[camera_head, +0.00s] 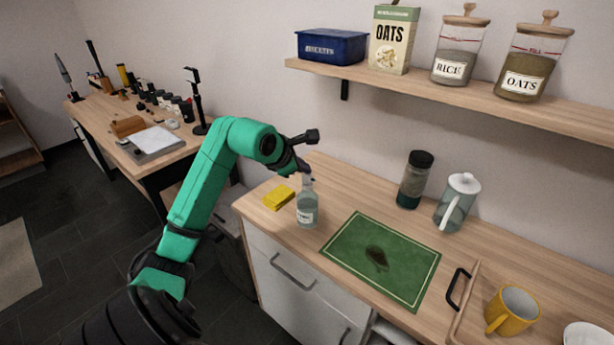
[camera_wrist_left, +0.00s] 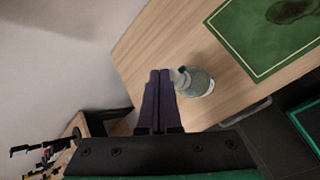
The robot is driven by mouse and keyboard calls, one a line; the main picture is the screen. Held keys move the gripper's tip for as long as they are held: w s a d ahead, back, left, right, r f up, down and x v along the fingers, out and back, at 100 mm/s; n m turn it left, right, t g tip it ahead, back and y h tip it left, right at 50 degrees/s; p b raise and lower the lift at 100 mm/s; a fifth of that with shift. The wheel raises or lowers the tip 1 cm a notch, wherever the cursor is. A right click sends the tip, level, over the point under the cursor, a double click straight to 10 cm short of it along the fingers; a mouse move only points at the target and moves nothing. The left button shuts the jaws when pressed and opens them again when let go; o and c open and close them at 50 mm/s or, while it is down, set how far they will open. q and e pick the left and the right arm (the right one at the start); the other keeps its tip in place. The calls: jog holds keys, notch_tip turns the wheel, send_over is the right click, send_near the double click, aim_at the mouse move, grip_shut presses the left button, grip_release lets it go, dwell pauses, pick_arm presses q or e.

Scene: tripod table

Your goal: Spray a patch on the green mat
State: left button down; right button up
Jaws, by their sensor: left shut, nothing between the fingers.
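A clear spray bottle (camera_head: 307,210) with a pale label stands upright on the wooden counter, left of the green mat (camera_head: 340,250). A dark patch (camera_head: 377,258) lies near the middle of the mat. My left gripper (camera_head: 305,174) is shut and empty, close by the top of the bottle and partly covering it. In the left wrist view, the shut fingers (camera_wrist_left: 158,98) point beside the bottle (camera_wrist_left: 198,83); whether they touch it I cannot tell. The mat (camera_wrist_left: 240,58) and the patch (camera_wrist_left: 290,10) also show there. My right gripper is not in view.
A yellow sponge (camera_head: 279,197) lies left of the bottle. A dark-lidded jar (camera_head: 414,182) and a glass pitcher (camera_head: 457,203) stand behind the mat. A yellow mug (camera_head: 513,310) is at the right. A shelf (camera_head: 450,93) with containers hangs above.

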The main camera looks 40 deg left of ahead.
aim_at(304, 177)
pick_arm(q)
jog(key=shift+f, duration=0.3)
jog(key=shift+r, duration=0.6)
notch_tip(304, 177, up, 6)
jog(key=p, duration=0.4)
dwell(2.2)
